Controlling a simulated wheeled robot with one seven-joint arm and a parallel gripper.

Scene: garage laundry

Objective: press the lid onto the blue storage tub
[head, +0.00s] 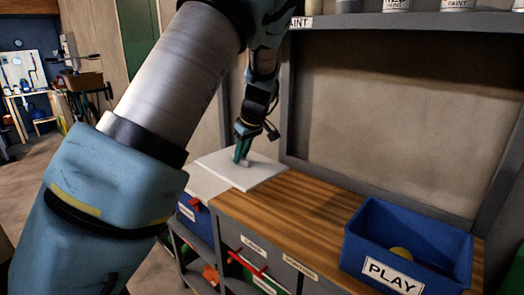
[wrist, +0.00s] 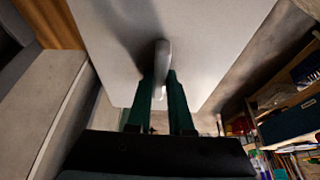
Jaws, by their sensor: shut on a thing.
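The lid (head: 225,166) is a flat pale grey-white slab with a small raised handle (wrist: 163,56). My gripper (head: 243,158) is above the lid with its dark green fingers shut on that handle. The lid is level or nearly so, over the left end of the wooden bench. I cannot tell whether it touches anything below. In the wrist view, the lid (wrist: 215,40) fills the upper middle, with the fingers (wrist: 162,90) on either side of the handle. The blue storage tub (head: 357,245), labelled PLAY, stands open on the bench at right, with something yellow inside.
The wooden bench top (head: 310,215) is clear between lid and tub. A grey shelf frame (head: 292,110) rises behind it, with paint cans (head: 397,5) on top. Labelled drawers (head: 255,255) and another blue container (head: 197,226) are below at left.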

